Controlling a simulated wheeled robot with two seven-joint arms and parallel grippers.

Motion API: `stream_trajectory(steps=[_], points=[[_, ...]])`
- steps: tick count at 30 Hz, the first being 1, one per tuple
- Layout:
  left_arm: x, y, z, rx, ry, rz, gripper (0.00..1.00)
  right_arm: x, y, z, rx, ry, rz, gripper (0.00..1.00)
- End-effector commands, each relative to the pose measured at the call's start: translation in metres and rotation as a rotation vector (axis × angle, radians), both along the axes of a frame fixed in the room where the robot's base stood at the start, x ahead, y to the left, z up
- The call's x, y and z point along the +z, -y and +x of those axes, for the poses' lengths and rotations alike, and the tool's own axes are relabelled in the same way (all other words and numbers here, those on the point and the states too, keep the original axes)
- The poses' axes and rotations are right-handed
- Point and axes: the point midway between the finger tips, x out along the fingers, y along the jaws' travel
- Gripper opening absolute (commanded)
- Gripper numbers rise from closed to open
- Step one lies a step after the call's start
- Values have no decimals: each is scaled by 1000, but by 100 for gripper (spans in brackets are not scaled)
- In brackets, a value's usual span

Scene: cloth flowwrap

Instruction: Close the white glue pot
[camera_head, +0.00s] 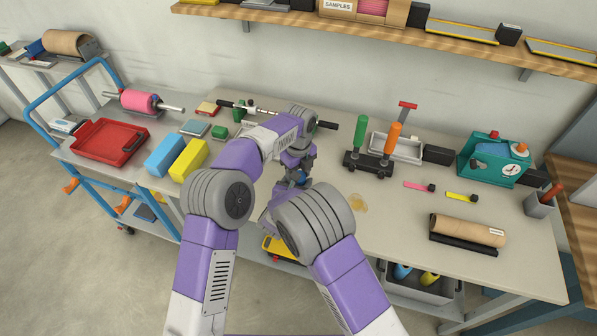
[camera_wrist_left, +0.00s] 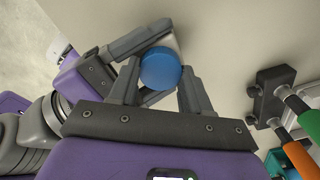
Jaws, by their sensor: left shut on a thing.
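My left gripper (camera_head: 299,172) reaches down over the middle of the bench. In the left wrist view its two fingers (camera_wrist_left: 159,88) are shut on a round blue lid (camera_wrist_left: 160,68). A small part of the white glue pot (camera_wrist_left: 171,42) shows just behind the lid; whether the lid sits on the pot or just above it I cannot tell. My right gripper (camera_wrist_left: 143,42) comes in from the left in that view, with a finger beside the pot. Its other finger is mostly hidden, so its grip is unclear. In the head view the arms hide the pot.
A black stand with green and orange handled tools (camera_head: 368,164) is right of the grippers. A yellow box (camera_head: 188,160) and a blue box (camera_head: 165,154) lie left. A tan stain (camera_head: 358,203) marks the bench. The bench front right of my arms is clear up to a brown roll (camera_head: 467,229).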

Motion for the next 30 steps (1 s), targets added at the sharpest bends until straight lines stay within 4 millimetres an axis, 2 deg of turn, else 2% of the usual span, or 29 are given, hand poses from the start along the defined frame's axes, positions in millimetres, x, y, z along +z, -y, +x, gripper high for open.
stream_trajectory(steps=[1, 6, 21, 30], points=[[-1, -1, 0, 1, 0, 2, 49, 1, 1, 0, -2, 2, 0, 0], [-1, -2, 0, 2, -1, 3, 73, 1, 2, 1, -4, 2, 0, 0], [1, -4, 0, 3, -5, 8, 73, 0, 6, 2, -13, 2, -3, 0], [39, -3, 1, 4, 1, 5, 73, -2, 6, 1, -12, -2, -4, 0]])
